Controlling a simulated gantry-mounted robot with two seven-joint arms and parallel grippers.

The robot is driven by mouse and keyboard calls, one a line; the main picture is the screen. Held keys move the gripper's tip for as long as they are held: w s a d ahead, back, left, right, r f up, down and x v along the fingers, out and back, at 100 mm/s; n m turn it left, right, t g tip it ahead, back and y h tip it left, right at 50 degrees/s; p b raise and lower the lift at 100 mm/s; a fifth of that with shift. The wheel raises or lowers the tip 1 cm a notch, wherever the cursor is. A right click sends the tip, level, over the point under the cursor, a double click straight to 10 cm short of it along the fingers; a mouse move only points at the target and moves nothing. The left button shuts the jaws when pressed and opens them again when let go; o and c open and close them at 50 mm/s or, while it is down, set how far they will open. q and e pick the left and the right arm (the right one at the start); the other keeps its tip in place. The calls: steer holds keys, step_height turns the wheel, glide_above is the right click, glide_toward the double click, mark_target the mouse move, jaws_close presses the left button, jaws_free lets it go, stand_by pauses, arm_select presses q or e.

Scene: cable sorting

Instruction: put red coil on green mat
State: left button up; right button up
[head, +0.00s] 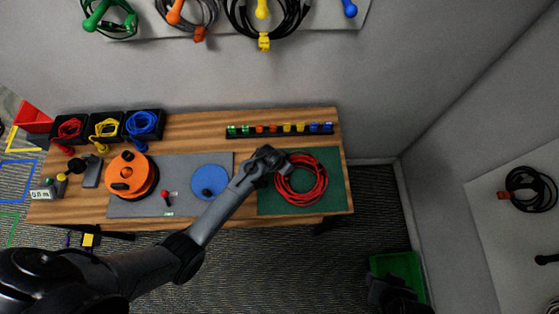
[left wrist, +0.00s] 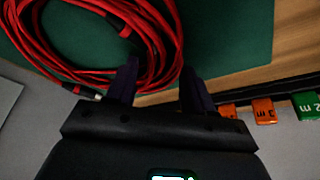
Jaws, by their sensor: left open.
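The red coil (head: 322,184) lies on the green mat (head: 335,206) at the right end of the table. In the left wrist view, the red coil (left wrist: 60,68) fills the upper left, with the green mat (left wrist: 235,40) around it. My left gripper (head: 284,161) is over the coil's upper-left edge. Its open fingers (left wrist: 160,66) are at the coil's rim, the left one overlapping the strands and the right one just outside them. I cannot tell whether the fingers touch the cable. A dark part at the lower right may be my right gripper (head: 393,292); its fingers are unclear.
A row of coloured labelled clips (head: 280,129) stands behind the mat. A grey mat (head: 190,168) holds an orange reel (head: 146,172) and a blue disc (head: 209,183). Black trays (head: 107,122) with small coils stand at the back left. A green bin (head: 410,265) is below right.

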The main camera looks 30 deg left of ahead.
arm_select(q)
steer(key=p+v, duration=0.2)
steer(key=v, duration=0.9)
steer(key=s+a+r, duration=0.1)
steer(key=s+r, duration=0.3)
steer(key=s, duration=0.3)
steer(key=s+a+r, duration=0.1)
steer(key=s+r, duration=0.2)
steer(key=s, duration=0.4)
steer(key=s+a+r+n+y, duration=0.1)
steer(key=s+r, duration=0.3)
steer(key=s, duration=0.3)
steer(key=shift+a+r+g, duration=0.2)
steer(key=shift+r+g, duration=0.15)
steer(key=shift+g, duration=0.05)
step_height(320, 180, up, 17)
steer(key=p, duration=1.6)
steer(key=shift+f, duration=0.1)
